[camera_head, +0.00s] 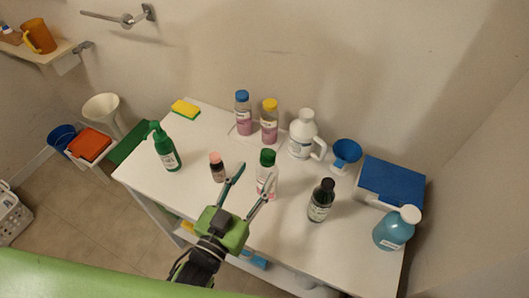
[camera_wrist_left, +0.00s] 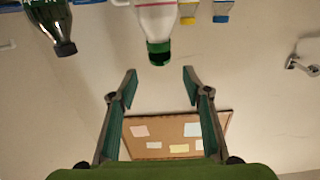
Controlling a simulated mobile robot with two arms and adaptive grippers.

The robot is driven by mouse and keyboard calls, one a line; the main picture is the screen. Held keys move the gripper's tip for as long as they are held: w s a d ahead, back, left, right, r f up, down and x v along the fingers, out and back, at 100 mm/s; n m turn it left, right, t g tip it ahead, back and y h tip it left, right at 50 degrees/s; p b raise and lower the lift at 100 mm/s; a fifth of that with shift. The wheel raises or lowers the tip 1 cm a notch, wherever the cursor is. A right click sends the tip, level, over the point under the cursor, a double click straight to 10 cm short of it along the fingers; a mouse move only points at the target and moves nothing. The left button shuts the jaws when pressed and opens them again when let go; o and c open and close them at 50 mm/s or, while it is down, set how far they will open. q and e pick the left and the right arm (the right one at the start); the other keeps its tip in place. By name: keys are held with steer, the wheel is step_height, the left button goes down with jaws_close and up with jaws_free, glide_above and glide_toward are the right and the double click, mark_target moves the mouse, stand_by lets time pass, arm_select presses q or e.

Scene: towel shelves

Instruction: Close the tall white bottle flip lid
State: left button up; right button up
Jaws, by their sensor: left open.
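A tall white bottle with a green cap (camera_head: 267,161) stands on the white table; its body is partly covered by one of my fingers in the head view. It also shows upside down in the left wrist view as a white bottle with a green cap (camera_wrist_left: 158,52). I cannot tell whether its lid is open or shut. My left gripper (camera_head: 257,171) is open and empty beside this bottle. In the left wrist view the cap lies ahead of the gap between the spread fingertips (camera_wrist_left: 159,72). My right gripper is not in view.
A white handled jug (camera_head: 302,138) and two pink-filled bottles (camera_head: 243,115) stand behind. A green spray bottle (camera_head: 167,151) is far left, a blue box (camera_head: 392,182) far right.

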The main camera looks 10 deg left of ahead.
mark_target(265, 158)
arm_select(q)
steer(key=p+x, duration=0.1)
steer(key=x, duration=0.5)
steer(key=shift+w, duration=0.3)
steer(key=c, duration=1.1)
